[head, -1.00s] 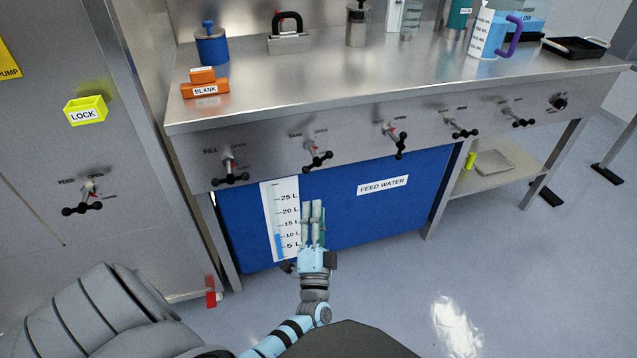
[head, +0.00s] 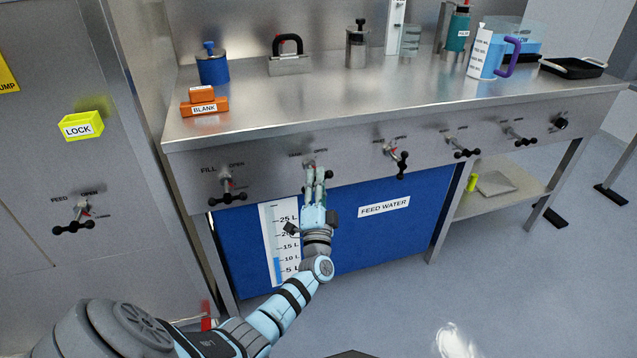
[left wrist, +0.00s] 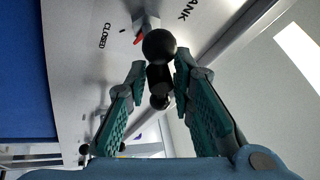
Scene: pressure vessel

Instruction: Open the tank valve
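The tank valve (head: 309,164) is on the steel front panel, under the TANK and OPEN labels. My left gripper (head: 316,178) is in front of it and hides most of its black handle. In the left wrist view, the handle with black ball ends (left wrist: 158,46) is between the tips of my two teal-padded fingers (left wrist: 159,72). The fingers are apart, one on each side; I cannot tell whether either touches it. A red pointer (left wrist: 139,40) shows beside the handle, near the CLOSED label. My right gripper is not in view.
The fill valve (head: 227,192) is to the left and other similar valves (head: 396,158) are to the right on the panel. The blue feed water tank (head: 350,240) is below. An orange BLANK block (head: 203,108) and vessels stand on the counter (head: 330,115).

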